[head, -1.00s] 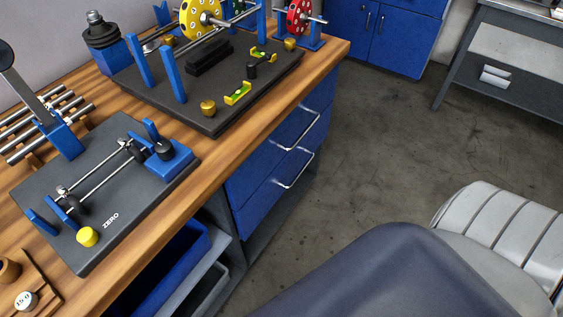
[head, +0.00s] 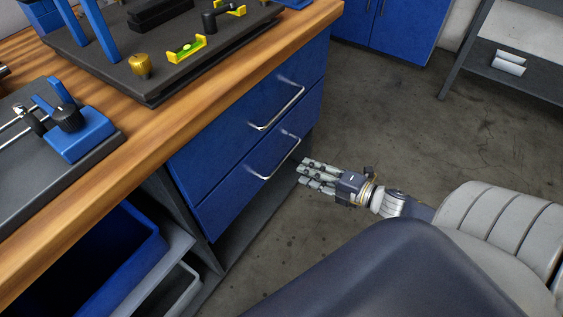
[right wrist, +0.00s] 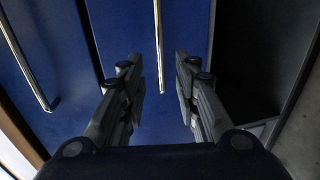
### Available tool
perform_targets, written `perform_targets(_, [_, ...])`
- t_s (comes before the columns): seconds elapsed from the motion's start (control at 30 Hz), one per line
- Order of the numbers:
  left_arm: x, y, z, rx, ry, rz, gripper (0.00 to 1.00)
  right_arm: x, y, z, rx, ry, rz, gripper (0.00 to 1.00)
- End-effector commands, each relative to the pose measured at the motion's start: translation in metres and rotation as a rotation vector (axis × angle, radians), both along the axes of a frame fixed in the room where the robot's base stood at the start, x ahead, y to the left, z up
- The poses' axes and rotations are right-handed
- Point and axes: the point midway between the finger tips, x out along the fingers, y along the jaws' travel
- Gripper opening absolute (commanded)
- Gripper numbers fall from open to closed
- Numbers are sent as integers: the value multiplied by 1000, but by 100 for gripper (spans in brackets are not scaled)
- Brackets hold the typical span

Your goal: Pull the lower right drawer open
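The lower right drawer (head: 257,180) is a blue front under the bench top, flush and shut, with a silver bar handle (head: 275,163). My right gripper (head: 302,173) is open and empty, just to the right of that handle in the head view, its fingers pointing at the drawer front. In the right wrist view the lower drawer's handle (right wrist: 158,45) lies between the two spread fingers (right wrist: 155,68), ahead of them; I cannot tell whether they touch it. My left gripper is not in view.
The upper drawer (head: 240,125) is shut, its handle (head: 278,109) above the lower one. The wooden bench top (head: 215,90) overhangs the drawers. An open shelf with a blue bin (head: 100,270) is at the left. The floor (head: 400,130) right of the drawers is clear.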

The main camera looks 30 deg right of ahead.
Motion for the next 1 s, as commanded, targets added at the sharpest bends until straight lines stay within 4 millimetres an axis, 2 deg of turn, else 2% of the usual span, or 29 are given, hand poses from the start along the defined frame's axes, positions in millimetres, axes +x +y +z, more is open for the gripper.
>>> perform_targets(0.13, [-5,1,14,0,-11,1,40,21,8,-4,1,-3,0,29])
perform_targets(0.5, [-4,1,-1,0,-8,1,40,74,30,-17,3,0,-4,29])
perform_targets(0.7, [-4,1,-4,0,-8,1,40,88,36,-20,2,1,-3,29])
perform_targets(1.0, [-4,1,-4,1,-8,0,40,90,37,-21,2,3,-4,29])
